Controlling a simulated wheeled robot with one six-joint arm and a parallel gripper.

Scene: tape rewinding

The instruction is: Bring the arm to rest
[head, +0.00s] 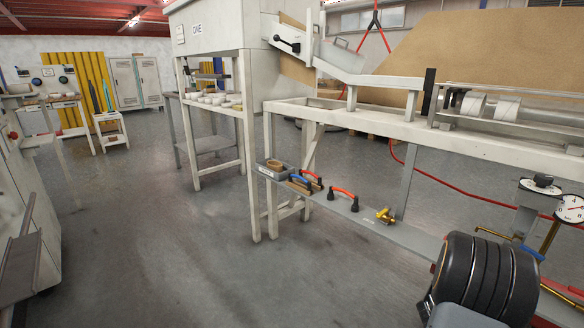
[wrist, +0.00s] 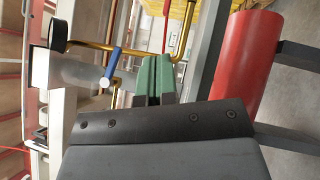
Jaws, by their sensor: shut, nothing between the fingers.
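My gripper (wrist: 157,80) shows in the wrist view. Its two green finger pads are together, with nothing visible between them. The dark gripper body with a row of screws fills the bottom of that view. Past the fingers are a bent brass pipe (wrist: 108,47) and a blue handle (wrist: 111,62). A red cylinder (wrist: 245,65) stands to the right of the fingers, apart from them in the picture. I cannot make out the gripper's fingers in the head view.
In the head view, a pale machine frame (head: 400,128) with rollers (head: 490,107) runs along the right. Its low grey shelf (head: 372,224) holds red-handled tools (head: 342,192) and a brass valve (head: 385,215). A gauge (head: 570,208) stands at the right edge. Open floor (head: 190,265) lies left.

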